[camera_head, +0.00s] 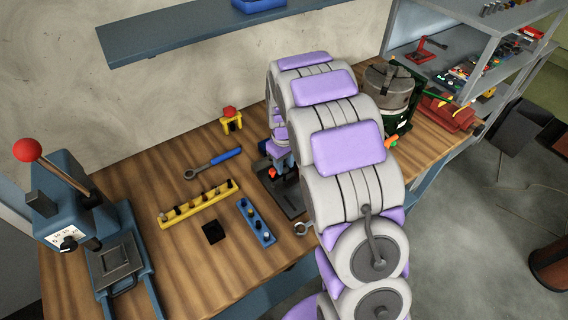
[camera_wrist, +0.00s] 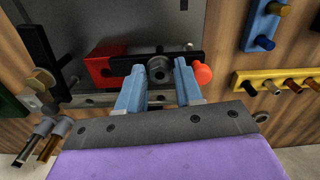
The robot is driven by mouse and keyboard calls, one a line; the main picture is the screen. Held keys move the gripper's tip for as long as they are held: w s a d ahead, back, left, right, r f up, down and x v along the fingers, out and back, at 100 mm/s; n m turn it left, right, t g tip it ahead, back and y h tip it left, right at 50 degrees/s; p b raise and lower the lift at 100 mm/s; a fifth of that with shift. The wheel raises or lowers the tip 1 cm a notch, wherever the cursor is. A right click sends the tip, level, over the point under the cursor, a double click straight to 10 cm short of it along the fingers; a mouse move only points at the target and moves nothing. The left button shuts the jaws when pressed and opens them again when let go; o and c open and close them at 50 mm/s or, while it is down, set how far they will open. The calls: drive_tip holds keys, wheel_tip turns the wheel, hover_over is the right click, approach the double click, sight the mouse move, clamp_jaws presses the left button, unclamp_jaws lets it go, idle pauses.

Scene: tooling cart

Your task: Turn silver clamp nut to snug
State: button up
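The silver clamp nut (camera_wrist: 160,70) sits on a black clamp bar (camera_wrist: 118,66) in the wrist view, with a dark hole in its middle. My gripper (camera_wrist: 160,68) points at it, with one blue finger on each side of the nut. The fingers are apart. Whether their tips touch the nut cannot be told. In the head view my gripper (camera_head: 272,166) is low over the dark fixture (camera_head: 287,198) on the bench, and my arm hides part of the fixture. The nut cannot be made out there.
A red block (camera_wrist: 104,64) and an orange-red knob (camera_wrist: 203,74) are close beside my fingers. A yellow rack (camera_head: 199,204) and a blue rack (camera_head: 256,222) lie left of the fixture. A blue-handled wrench (camera_head: 213,163) lies behind. A blue press (camera_head: 76,205) stands at the far left.

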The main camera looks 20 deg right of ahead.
clamp_jaws()
idle(0.4)
drive_tip(key=shift+m+p, duration=0.4)
drive_tip(key=m+p, duration=0.2)
drive_tip(key=shift+w+r+m, duration=0.1)
drive_tip(key=shift+r+m, duration=0.05)
drive_tip(key=shift+m, duration=0.25)
drive_tip(key=m+p, duration=0.2)
drive_tip(key=m, duration=0.1)
drive_tip(key=shift+m, duration=0.4)
drive_tip(key=m+p, duration=0.3)
drive_tip(key=m, duration=0.3)
drive_tip(key=m+p, duration=0.2)
drive_tip(key=m, duration=0.4)
drive_tip(key=shift+m, duration=0.3)
